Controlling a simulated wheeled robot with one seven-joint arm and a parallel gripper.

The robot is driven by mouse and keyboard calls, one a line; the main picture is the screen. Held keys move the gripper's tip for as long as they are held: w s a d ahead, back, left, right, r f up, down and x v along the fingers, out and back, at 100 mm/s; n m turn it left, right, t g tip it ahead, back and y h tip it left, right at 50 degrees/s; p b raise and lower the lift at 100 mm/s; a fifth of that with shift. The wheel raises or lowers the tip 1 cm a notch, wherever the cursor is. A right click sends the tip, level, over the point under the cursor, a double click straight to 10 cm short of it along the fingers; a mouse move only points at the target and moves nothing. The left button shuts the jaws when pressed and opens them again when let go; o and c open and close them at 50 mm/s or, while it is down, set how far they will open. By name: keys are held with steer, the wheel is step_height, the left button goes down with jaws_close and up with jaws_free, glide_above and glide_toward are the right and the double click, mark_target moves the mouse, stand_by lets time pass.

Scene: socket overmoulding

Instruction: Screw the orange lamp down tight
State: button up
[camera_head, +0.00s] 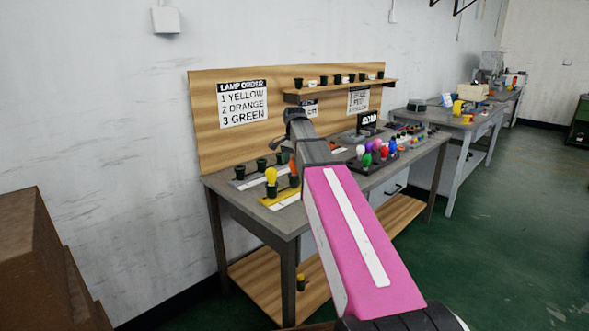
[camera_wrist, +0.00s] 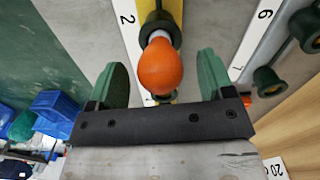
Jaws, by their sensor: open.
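The orange lamp (camera_wrist: 163,68) stands in a dark socket (camera_wrist: 158,26) on the yellow strip, seen from above in the wrist view. A pale neck shows between lamp and socket; I cannot tell how tightly it sits. My gripper (camera_wrist: 162,82) is open, with one green finger on each side of the lamp and a gap on both sides.
A lamp order sign (camera_head: 243,103) on the back board reads yellow, orange, green. Empty dark sockets (camera_head: 239,172) stand behind the yellow base. Coloured lamps (camera_head: 375,150) stand in a rack to the right. A shelf (camera_head: 345,88) with small dark items is above.

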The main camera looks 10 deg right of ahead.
steer(key=n, duration=0.4)
steer(key=shift+n, duration=0.3)
steer(key=c, duration=0.9)
steer(key=m, duration=0.4)
steer(key=shift+m, duration=0.3)
steer(key=shift+m, duration=0.4)
steer(key=m, duration=0.3)
steer(key=shift+m, duration=0.4)
